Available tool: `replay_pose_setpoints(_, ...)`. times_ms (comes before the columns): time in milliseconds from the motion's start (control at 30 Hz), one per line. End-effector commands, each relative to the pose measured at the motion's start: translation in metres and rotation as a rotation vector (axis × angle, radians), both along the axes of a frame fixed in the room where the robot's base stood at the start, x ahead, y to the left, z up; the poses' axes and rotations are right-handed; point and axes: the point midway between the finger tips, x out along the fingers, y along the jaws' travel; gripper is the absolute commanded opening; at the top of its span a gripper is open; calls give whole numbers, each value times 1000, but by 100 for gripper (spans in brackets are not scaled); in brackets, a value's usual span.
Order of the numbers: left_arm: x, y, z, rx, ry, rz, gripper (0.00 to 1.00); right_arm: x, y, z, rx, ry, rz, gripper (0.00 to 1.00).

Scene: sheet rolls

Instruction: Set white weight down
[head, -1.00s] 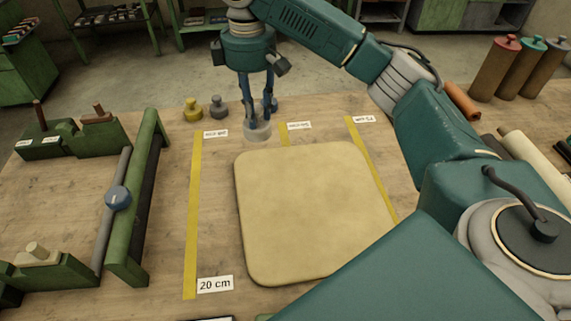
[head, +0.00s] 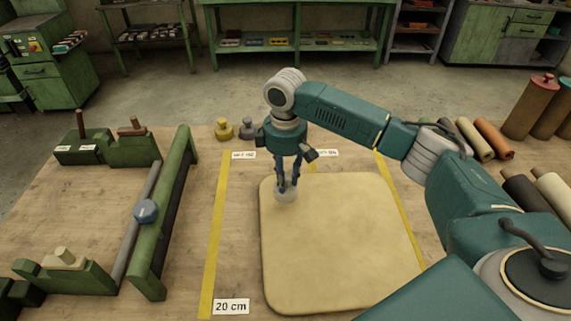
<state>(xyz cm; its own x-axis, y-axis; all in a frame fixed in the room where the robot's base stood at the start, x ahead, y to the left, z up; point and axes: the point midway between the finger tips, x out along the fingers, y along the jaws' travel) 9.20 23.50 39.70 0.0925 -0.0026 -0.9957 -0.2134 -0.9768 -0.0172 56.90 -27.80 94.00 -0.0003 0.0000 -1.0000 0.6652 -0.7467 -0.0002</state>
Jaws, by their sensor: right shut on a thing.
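My right gripper (head: 287,186) points straight down and is shut on the white weight (head: 286,195), a pale, short round piece. The weight is at the back left part of the tan sheet (head: 335,250), near its back edge. I cannot tell whether its underside touches the sheet or hangs just above it. The fingers and arm hide the weight's upper part. A yellow weight (head: 223,130) and a grey weight (head: 248,128) stand behind the sheet near the table's back edge. My left gripper is not in view.
Yellow strips (head: 215,240) with labels, one reading 20 cm (head: 231,307), flank the sheet. Several rolls (head: 493,138) lie or stand at the right. Most of the sheet's top is clear.

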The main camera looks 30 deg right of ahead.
Motion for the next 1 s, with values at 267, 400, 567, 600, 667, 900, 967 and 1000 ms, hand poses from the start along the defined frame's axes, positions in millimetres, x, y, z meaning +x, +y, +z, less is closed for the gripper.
replay_pose_setpoints(267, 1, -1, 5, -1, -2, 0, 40, 1, 0, -23, 1, -2, 0, 0)
replay_pose_setpoints(400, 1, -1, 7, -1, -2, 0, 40, 1, 1, -39, 1, -3, 1, 0)
replay_pose_setpoints(567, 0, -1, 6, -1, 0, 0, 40, 2, 1, -44, 2, -5, 1, 0)
replay_pose_setpoints(600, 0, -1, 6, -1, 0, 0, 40, 2, 1, -44, 1, -6, 1, 0)
replay_pose_setpoints(667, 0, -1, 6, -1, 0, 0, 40, 2, 1, -44, 2, -5, 1, 0)
replay_pose_setpoints(900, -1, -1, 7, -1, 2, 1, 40, 0, 0, -48, -1, -1, 1, 35)
replay_pose_setpoints(967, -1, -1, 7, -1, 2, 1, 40, 0, 1, -48, -1, -1, 1, 46)
replay_pose_setpoints(1000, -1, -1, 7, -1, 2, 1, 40, 0, 0, -48, 0, 0, 1, 46)
